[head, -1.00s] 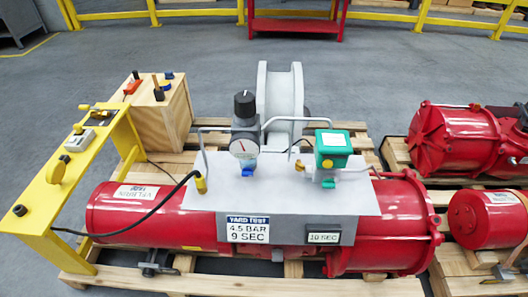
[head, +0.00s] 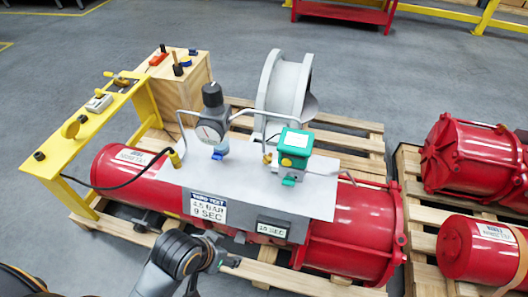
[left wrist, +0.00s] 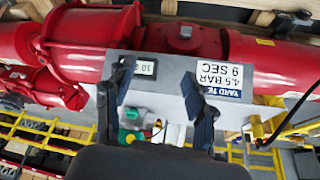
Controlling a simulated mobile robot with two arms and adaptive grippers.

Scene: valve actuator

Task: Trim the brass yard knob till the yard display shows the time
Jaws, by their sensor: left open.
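The grey valve panel (head: 320,205) lies over a red actuator cylinder (head: 345,245). Its placard (head: 208,207) reads "YARD TEST 4.5 BAR 9 SEC"; the placard also shows in the left wrist view (left wrist: 219,77). The yard display (head: 273,228) is small in the head view; in the left wrist view the display (left wrist: 145,67) seems to read 10. A small brass knob (head: 267,157) sits left of the green box (head: 293,145). My left gripper (left wrist: 156,74) is open and empty, its fingers apart before the panel; its arm (head: 180,252) shows at the head view's bottom. My right gripper is not in view.
A gauge with a black-topped regulator (head: 212,115) and bent grey pipes stands on the panel. A yellow bench (head: 105,120) and wooden box (head: 180,90) stand left. A grey flanged wheel (head: 282,90) is behind. More red cylinders (head: 468,155) lie right.

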